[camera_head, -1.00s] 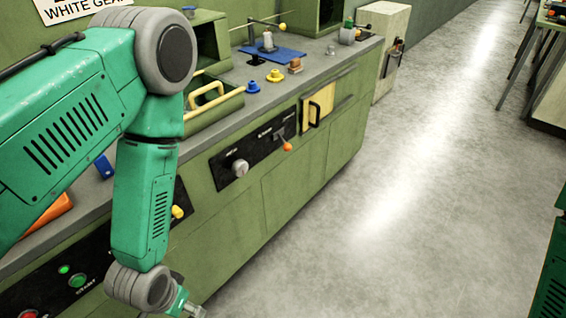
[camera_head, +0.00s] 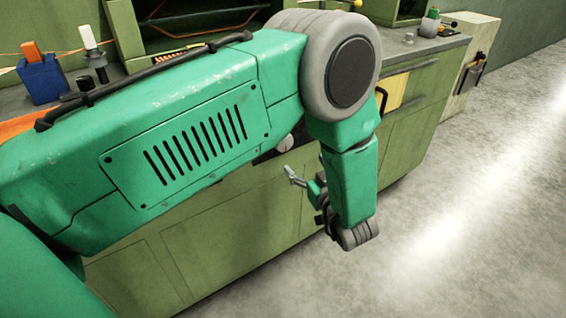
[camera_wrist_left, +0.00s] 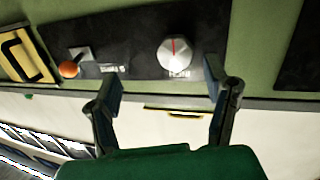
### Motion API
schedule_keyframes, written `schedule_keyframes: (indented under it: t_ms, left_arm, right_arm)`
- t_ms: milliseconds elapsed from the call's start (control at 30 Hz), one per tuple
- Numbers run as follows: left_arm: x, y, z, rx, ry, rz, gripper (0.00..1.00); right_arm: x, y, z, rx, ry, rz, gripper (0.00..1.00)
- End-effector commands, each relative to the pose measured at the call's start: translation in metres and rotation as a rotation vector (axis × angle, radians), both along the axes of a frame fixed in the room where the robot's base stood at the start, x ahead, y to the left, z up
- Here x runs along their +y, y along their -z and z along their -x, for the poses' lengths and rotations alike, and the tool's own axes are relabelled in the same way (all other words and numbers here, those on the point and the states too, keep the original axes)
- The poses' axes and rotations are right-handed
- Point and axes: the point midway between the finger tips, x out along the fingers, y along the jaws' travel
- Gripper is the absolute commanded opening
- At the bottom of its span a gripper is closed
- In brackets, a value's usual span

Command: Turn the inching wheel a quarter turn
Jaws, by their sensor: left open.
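The inching wheel appears to be the round silver knob (camera_wrist_left: 174,54) with a red line, on a black panel; its label is too blurred to read. It shows partly behind my arm in the head view (camera_head: 286,143). My left gripper (camera_wrist_left: 163,80) is open and empty. Its two fingers stand apart in the wrist view, with the knob ahead, between their directions and nearer the right finger. In the head view my left gripper (camera_head: 291,176) hangs below the knob, in front of the green cabinet, and seems apart from it. My right gripper is not in view.
An orange-tipped lever (camera_wrist_left: 69,69) sits left of the knob in the wrist view, beside a yellow panel with a black handle (camera_wrist_left: 22,53). A blue holder (camera_head: 41,80) stands on the bench. The floor (camera_head: 480,220) at the right is clear.

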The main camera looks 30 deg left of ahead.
Motion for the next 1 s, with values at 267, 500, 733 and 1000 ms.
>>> schedule_keyframes:
  t_ms: [267, 500, 733, 1000]
  left_arm:
    - [-0.028, -0.009, 0.009, -0.135, -0.235, -0.017, 0.7]
    - [0.007, -0.008, -0.001, -0.133, -0.245, -0.011, 0.7]
    - [0.053, -0.006, -0.02, -0.133, -0.245, -0.01, 0.7]
    - [0.088, -0.008, -0.037, -0.133, -0.241, -0.016, 0.7]
  right_arm:
    - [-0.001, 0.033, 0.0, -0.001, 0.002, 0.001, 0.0]
    - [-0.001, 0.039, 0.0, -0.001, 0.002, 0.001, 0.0]
    - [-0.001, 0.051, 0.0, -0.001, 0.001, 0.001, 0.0]
    - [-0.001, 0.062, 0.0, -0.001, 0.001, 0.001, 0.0]
